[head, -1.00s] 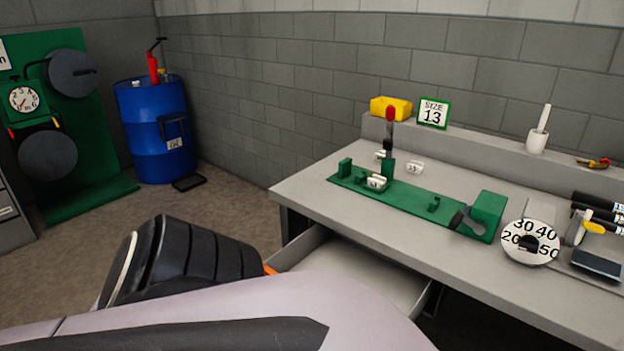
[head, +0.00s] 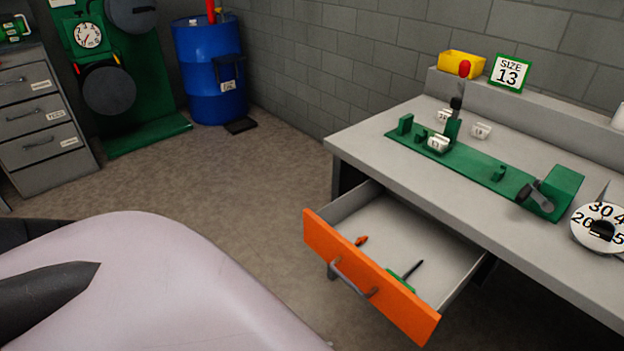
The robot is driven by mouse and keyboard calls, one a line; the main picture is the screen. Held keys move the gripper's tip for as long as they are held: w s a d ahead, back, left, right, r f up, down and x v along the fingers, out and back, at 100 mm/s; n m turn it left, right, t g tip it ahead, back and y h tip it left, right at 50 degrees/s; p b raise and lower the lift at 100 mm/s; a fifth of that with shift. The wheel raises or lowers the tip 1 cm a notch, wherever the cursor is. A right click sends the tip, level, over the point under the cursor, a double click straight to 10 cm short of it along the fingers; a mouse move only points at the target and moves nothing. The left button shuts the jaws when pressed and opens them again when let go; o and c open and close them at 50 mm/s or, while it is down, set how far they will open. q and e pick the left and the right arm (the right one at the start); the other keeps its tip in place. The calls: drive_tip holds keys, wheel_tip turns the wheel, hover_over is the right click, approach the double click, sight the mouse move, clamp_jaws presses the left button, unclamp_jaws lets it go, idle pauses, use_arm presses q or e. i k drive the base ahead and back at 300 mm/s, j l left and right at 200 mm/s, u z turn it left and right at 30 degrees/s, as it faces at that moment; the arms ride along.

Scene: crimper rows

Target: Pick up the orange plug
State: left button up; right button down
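A small orange piece (head: 361,240), which looks like the orange plug, lies in the open drawer (head: 430,250) close behind its orange front. It is small in the picture and its lower part may be hidden by the drawer front. My pale arm fills the lower left, apart from the drawer. Neither of my grippers' fingertips show.
A green-handled tool with a dark shaft (head: 406,276) lies in the drawer, right of the orange piece. The drawer front (head: 370,276) has a grey handle. The workbench (head: 375,150) carries a green crimper fixture (head: 480,170). Open floor (head: 230,180) lies left.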

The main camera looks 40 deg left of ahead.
sight(361, 240)
drive_tip(key=u, duration=1.05)
